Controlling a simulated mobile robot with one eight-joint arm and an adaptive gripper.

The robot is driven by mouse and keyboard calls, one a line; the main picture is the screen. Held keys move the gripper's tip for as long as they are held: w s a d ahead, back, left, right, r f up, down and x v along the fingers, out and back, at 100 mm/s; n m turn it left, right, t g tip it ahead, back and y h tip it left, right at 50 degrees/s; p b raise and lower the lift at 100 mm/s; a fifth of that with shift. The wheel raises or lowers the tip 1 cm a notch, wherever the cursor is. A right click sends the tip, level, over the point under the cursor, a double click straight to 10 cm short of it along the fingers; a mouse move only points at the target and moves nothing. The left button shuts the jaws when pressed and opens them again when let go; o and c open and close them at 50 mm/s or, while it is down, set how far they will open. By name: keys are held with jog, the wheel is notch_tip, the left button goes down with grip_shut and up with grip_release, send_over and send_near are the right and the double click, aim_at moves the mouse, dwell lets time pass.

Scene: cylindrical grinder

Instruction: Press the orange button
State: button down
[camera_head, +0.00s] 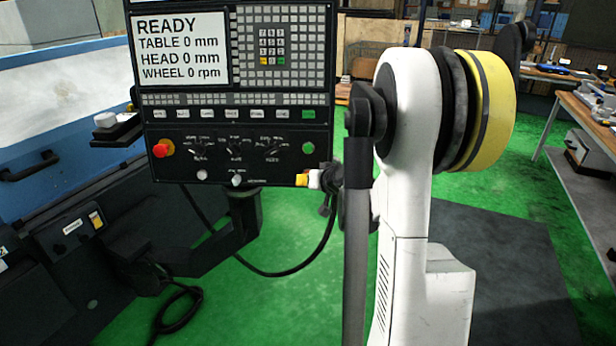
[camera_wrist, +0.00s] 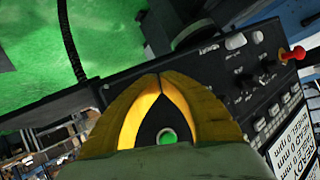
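The control panel (camera_head: 240,150) carries a keypad (camera_head: 271,40) with a small orange-yellow key (camera_head: 264,61) at its lower left and a green key beside it. A red mushroom button (camera_head: 160,149) sits at the panel's lower left; it shows in the wrist view (camera_wrist: 293,53) with a yellow base. My gripper (camera_head: 299,180) is at the panel's lower right corner, below the round green button (camera_head: 308,148). In the wrist view, the yellow fingertips of my gripper (camera_wrist: 161,78) meet, with nothing visible between them. The green button (camera_wrist: 167,137) shows through the gap behind the tips. Contact with the panel cannot be told.
The screen (camera_head: 180,50) reads READY, with wheel 0 rpm. A row of white keys and one green key (camera_head: 308,114) runs across the panel. A black cable (camera_head: 290,270) hangs below. A lower machine box (camera_head: 75,228) has a yellow switch. Green floor lies open below the panel.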

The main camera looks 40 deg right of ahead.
jog(key=shift+w, duration=0.1)
jog(key=shift+w+d+f, duration=0.1)
jog(key=shift+w+d, duration=0.1)
jog(key=shift+d, duration=0.1)
jog(key=shift+w+d+b, duration=0.3)
dwell(0.8)
dwell(0.3)
jog(key=shift+s+a, duration=0.55)
jog(key=shift+a, duration=0.05)
jog(key=s+a, duration=0.1)
jog(key=s+a+r, duration=0.1)
jog(key=s+a, duration=0.1)
jog(key=shift+s+a+p, duration=0.25)
jog(key=shift+p, duration=0.1)
dwell(0.9)
